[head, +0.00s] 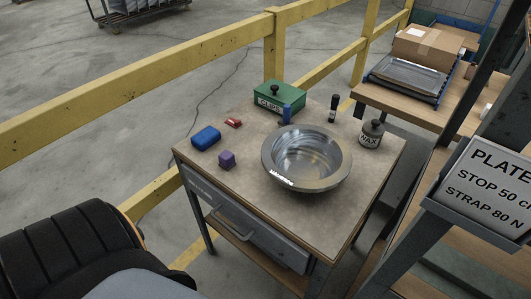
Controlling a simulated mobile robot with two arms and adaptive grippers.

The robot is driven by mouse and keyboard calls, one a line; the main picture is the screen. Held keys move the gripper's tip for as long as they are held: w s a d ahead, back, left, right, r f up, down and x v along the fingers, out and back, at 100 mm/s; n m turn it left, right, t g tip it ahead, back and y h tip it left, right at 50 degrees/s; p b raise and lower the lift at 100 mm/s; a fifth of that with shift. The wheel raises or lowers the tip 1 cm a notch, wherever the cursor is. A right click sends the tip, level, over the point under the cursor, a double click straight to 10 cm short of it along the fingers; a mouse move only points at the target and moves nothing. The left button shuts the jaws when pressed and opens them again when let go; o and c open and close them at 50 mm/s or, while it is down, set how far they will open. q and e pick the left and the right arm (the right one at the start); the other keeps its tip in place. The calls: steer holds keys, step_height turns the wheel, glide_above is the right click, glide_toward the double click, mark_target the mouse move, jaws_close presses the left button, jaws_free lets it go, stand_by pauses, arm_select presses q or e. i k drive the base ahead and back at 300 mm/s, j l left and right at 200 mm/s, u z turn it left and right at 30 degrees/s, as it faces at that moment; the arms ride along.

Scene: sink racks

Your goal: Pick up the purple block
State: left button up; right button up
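The purple block (227,159) is a small cube on the tabletop, near the front left part of the table (300,215). It stands apart from the other things, with a blue block to its upper left and a metal bowl to its right. Nothing covers it. Neither of my grippers shows in the head view.
Around it are a blue block (206,138), a small red item (233,123), a green CLIPS box (280,97), a metal bowl (270,170) and a WAX jar (371,134). A yellow railing (150,73) runs behind. A sign (484,190) stands at right.

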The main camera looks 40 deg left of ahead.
mark_target(227, 158)
steer(key=i+j, duration=0.1)
steer(key=j, duration=0.4)
steer(key=i+j, duration=0.1)
steer(key=j, duration=0.35)
steer(key=i+j, duration=0.1)
steer(key=j, duration=0.4)
steer(key=j+u, duration=0.5)
steer(key=l, duration=0.2)
steer(key=k, duration=0.05)
